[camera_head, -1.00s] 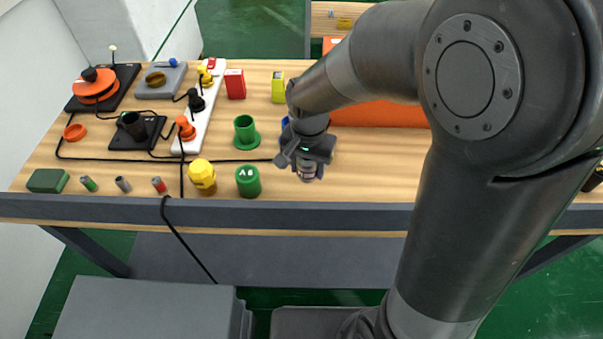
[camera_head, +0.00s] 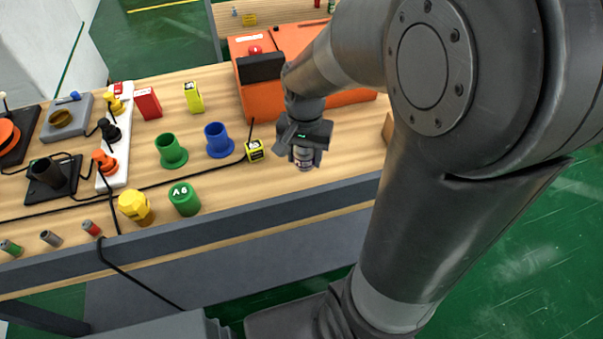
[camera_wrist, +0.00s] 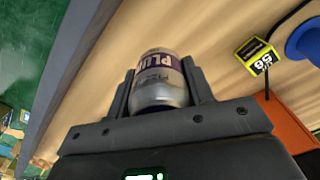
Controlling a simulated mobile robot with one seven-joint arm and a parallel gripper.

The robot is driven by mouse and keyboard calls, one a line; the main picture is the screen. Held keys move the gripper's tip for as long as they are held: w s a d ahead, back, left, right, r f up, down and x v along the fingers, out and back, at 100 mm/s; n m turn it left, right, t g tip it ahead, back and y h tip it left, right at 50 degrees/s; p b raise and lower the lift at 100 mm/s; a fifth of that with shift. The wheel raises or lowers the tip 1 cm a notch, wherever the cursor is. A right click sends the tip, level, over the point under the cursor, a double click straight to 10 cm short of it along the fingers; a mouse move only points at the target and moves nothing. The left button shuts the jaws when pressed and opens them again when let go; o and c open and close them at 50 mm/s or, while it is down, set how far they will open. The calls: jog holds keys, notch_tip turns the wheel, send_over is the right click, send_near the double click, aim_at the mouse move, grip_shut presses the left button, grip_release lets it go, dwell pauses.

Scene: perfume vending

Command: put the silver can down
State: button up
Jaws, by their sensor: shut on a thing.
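The silver can (camera_head: 304,157) has a purple band with lettering. It is held in my gripper (camera_head: 304,150) over the right part of the wooden table (camera_head: 340,150). In the wrist view the can (camera_wrist: 160,85) sits between both fingers of my gripper (camera_wrist: 163,92), which are shut on it. The bare tabletop (camera_wrist: 220,35) shows beyond the can. I cannot tell whether the can's bottom touches the table.
A black-and-yellow tag (camera_head: 255,151), a blue cup (camera_head: 219,140) and a green cup (camera_head: 171,151) stand left of my gripper. An orange box (camera_head: 262,101) is behind it. A green "A6" cylinder (camera_head: 185,199) is near the front edge. The tabletop around the can looks clear.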

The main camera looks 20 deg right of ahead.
jog(key=shift+f, duration=3.45)
jog(key=shift+f, duration=0.1)
jog(key=o, duration=1.1)
jog(key=shift+c, duration=0.2)
